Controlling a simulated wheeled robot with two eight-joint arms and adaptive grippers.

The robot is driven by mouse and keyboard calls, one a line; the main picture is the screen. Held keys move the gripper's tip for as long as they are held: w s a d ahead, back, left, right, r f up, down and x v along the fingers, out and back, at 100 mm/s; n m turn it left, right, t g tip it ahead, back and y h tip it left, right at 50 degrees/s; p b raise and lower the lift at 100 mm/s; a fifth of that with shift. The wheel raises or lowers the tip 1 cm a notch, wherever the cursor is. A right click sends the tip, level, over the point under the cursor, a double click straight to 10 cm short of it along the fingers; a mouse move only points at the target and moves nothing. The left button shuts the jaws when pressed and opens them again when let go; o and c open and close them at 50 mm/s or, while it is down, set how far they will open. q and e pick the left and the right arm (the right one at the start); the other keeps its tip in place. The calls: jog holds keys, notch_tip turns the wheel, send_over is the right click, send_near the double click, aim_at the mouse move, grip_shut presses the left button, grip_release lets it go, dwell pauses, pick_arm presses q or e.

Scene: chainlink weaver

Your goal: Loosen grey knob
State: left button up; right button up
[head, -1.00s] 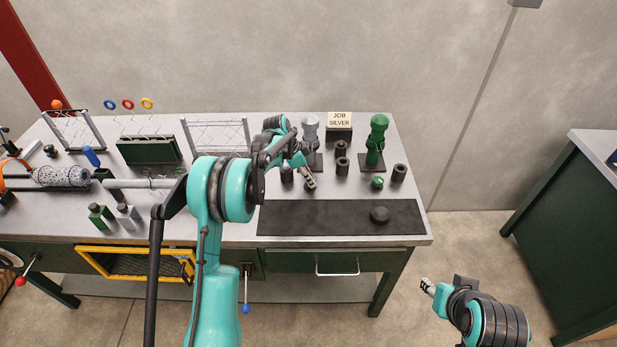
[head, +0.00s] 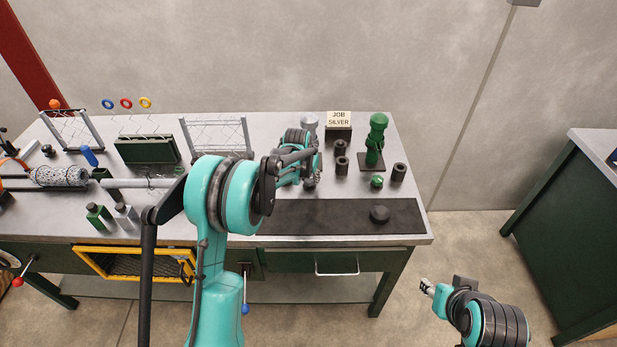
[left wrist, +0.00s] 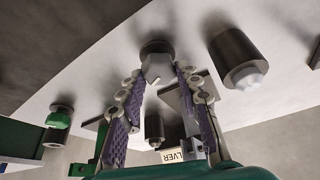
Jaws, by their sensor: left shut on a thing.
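The grey knob (left wrist: 157,68) is light and faceted with a dark round end. In the left wrist view it sits between the tips of my left gripper (left wrist: 160,82), whose purple-padded fingers are shut on it. In the head view my left gripper (head: 314,180) is low over the table near the silver stand (head: 310,121), and my wrist hides much of that stand's lower part. A green knob (head: 377,182) stands on the table to the right. My right gripper (head: 427,286) hangs off the table's front right; its opening is too small to tell.
Several dark cylinders (head: 342,166) and a green stand (head: 377,140) stand close on the right. A "JOB SILVER" sign (head: 339,118) is behind. Wire-mesh frames (head: 215,135) stand to the left.

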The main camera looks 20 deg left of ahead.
pick_arm(q)
jog(key=n+y, duration=0.1)
jog(key=n, duration=0.3)
jog(key=shift+d+n+y, duration=0.2)
jog(key=shift+n+y, duration=0.1)
jog(key=shift+y, duration=0.1)
jog(key=n, duration=0.2)
jog(key=n+g+y, duration=0.1)
jog(key=n, duration=0.1)
jog(key=shift+w+n+y, duration=0.1)
jog(key=shift+n+y, duration=0.2)
jog(key=n+g, duration=0.1)
jog(key=n, duration=0.1)
jog(key=n+y, duration=0.1)
jog(key=n, duration=0.1)
jog(key=shift+w+d+n+g, duration=0.1)
jog(key=shift+d+n+g, duration=0.05)
jog(key=shift+n+g, duration=0.2)
jog(key=shift+w+n+g+p, duration=0.1)
jog(key=shift+n+g+p, duration=0.55)
jog(key=shift+n, duration=1.5)
jog(key=shift+g, duration=0.3)
jog(key=o, duration=0.8)
jog(key=shift+o, duration=0.2)
